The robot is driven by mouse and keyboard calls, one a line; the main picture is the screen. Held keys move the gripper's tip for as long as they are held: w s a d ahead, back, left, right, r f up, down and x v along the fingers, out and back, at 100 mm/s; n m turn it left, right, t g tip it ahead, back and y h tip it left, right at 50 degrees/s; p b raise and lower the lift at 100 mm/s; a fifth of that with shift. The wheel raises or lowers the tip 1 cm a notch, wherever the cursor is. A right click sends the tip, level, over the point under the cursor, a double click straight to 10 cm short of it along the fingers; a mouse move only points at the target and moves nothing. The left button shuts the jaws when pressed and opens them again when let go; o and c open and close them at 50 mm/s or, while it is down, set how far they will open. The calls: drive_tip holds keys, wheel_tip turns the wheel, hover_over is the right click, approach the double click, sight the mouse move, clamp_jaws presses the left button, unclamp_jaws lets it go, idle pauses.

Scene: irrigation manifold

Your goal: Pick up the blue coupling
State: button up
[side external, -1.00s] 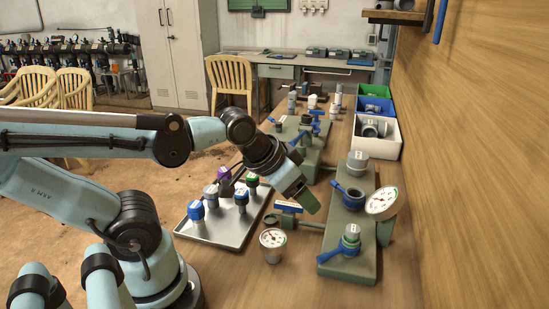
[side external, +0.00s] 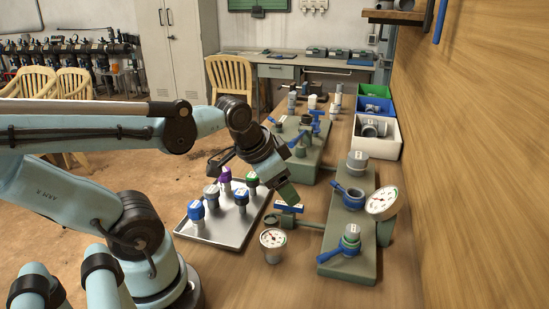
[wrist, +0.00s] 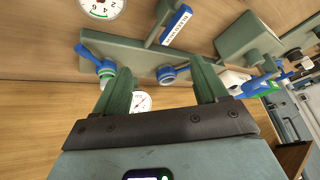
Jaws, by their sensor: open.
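Two blue-topped couplings stand upright in the grey tray (side external: 216,236): one at the left (side external: 196,211) and one farther right (side external: 241,197). Which one is the named coupling I cannot tell. Neither is recognizable in the wrist view. My gripper (side external: 291,195) is to the right of the tray, above the bench near a blue-handled valve (side external: 288,207). In the wrist view my gripper (wrist: 161,75) has its two green fingers wide apart with nothing held between them. A blue round fitting (wrist: 168,76) shows beyond the gap, on a green manifold.
The tray also holds grey (side external: 211,194), purple (side external: 225,176) and green (side external: 252,181) topped couplings. A gauge (side external: 272,243) stands right of the tray. The green manifold (side external: 345,264) with a larger gauge (side external: 382,203) is farther right. White (side external: 376,138), blue and green bins line the wall.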

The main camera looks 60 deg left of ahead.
drive_tip(key=s+a+m+g, duration=0.4)
drive_tip(key=s+a, duration=0.3)
drive_tip(key=a, duration=0.3)
drive_tip(key=r+m+g+h, duration=0.1)
drive_tip(key=r+m+g, duration=0.1)
drive_tip(key=m, duration=0.2)
hover_over(196, 204)
drive_tip(key=shift+a+f, duration=0.2)
drive_tip(key=shift+f, duration=1.5)
drive_tip(key=shift+a+f, duration=0.2)
drive_tip(key=shift+f, duration=1.45)
drive_tip(key=shift+d+f, duration=0.2)
drive_tip(key=shift+f, duration=0.65)
drive_tip(key=shift+d+f, duration=0.2)
drive_tip(key=shift+f, duration=1.7)
drive_tip(key=c, duration=1.1)
drive_tip(key=shift+r, duration=0.1)
